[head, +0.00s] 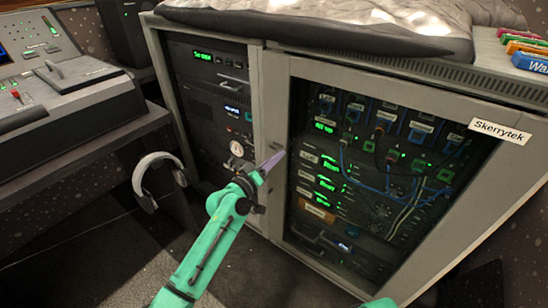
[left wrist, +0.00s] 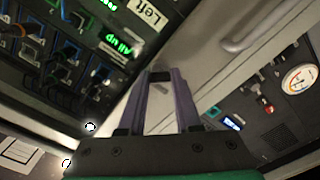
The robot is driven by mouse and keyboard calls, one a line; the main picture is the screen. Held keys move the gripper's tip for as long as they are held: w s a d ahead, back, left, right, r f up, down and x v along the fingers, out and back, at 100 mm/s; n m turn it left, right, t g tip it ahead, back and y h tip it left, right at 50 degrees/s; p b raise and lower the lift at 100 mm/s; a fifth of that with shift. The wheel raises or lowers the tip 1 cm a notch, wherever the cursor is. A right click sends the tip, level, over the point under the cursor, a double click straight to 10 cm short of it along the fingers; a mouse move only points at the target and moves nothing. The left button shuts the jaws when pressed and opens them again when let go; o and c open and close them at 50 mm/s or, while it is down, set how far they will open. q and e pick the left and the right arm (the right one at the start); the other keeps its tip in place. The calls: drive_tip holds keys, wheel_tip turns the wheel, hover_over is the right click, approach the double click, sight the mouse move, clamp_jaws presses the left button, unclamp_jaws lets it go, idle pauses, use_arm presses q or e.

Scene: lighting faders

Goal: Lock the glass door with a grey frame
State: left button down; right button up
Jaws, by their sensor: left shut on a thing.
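The glass door with a grey frame (head: 411,95) looks closed over the right bay of a rack cabinet. My left gripper (head: 273,161) is at the left upright of its frame, roughly mid-height. In the left wrist view, my gripper (left wrist: 161,76) has its purple fingers against the pale frame (left wrist: 190,58), beside the dark glass. It is shut on a small part at the fingertips, which is mostly hidden; I cannot tell its shape or how it is turned. A grey bar handle (left wrist: 245,32) shows beyond the fingers. My right gripper is not in view.
Green-lit units and blue cables (head: 380,170) sit behind the glass. The left bay (head: 215,100) holds dark panels and a round gauge (left wrist: 300,79). Headphones (head: 157,178) hang left of the cabinet, near a control desk (head: 60,95). The floor in front is clear.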

use_arm(q)
drive_tip(key=shift+n+p, duration=1)
drive_tip(key=shift+n, duration=3.6)
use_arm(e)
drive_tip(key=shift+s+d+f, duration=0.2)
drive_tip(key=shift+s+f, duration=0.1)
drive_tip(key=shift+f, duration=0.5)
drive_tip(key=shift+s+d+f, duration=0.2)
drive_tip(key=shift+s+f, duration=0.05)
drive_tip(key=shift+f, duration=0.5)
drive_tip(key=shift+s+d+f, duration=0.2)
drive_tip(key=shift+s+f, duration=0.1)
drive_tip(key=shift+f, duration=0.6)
use_arm(q)
drive_tip(key=c, duration=0.6)
unclamp_jaws()
drive_tip(key=shift+a, duration=0.1)
